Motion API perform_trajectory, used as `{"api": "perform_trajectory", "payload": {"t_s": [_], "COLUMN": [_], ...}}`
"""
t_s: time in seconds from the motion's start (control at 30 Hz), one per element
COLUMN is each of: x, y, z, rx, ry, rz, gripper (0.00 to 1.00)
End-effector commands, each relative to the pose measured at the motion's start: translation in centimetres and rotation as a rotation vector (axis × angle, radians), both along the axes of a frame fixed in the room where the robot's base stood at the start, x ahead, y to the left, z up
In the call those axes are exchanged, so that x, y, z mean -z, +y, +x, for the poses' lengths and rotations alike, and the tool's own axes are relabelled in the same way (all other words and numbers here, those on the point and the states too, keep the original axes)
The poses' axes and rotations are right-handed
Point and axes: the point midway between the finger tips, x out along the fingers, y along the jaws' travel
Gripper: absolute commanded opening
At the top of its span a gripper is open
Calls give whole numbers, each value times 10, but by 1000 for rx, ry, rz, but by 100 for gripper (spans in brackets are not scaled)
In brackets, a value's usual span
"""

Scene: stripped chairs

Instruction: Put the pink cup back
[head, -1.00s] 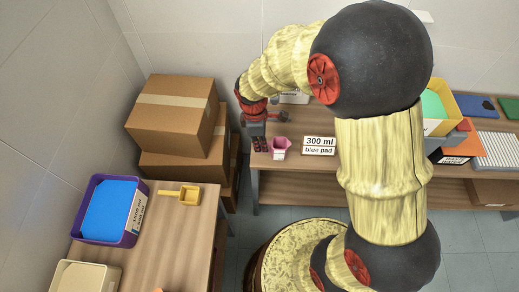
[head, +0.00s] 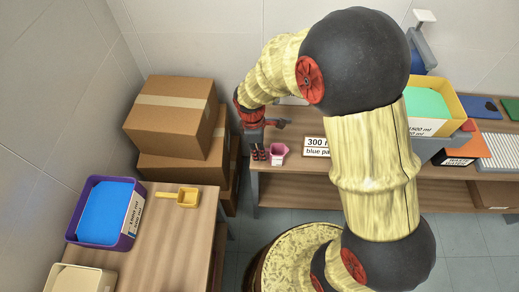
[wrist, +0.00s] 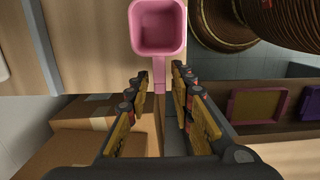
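The pink cup (head: 278,152) stands at the left end of the back table (head: 300,170). In the wrist view the pink cup (wrist: 158,28) is at the top, its square opening facing me and its handle pointing toward my gripper. My gripper (head: 258,153) is just left of the cup in the head view. In the wrist view my gripper (wrist: 160,80) is open, with the handle between its fingertips and gaps on both sides. I see no contact between the fingers and the handle.
Stacked cardboard boxes (head: 172,115) stand left of the back table. A near-left table holds a purple tub with blue contents (head: 130,235), a yellow scoop (head: 188,197) and a cream tub (head: 82,280). A sign (head: 316,146) lies right of the cup. A yellow-rimmed bin (head: 448,100) is farther right.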

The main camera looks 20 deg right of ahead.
Motion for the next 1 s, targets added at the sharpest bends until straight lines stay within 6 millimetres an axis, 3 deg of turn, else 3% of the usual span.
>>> {"api": "perform_trajectory", "payload": {"t_s": [0.43, 0.8, 1.0], "x": [-9, -81, -111], "y": [1, 7, 10], "z": [1, 3, 3], "rx": [0, -1, 0], "ry": [-2, -3, -1], "rz": [0, 0, 1], "gripper": [28, 28, 28]}}
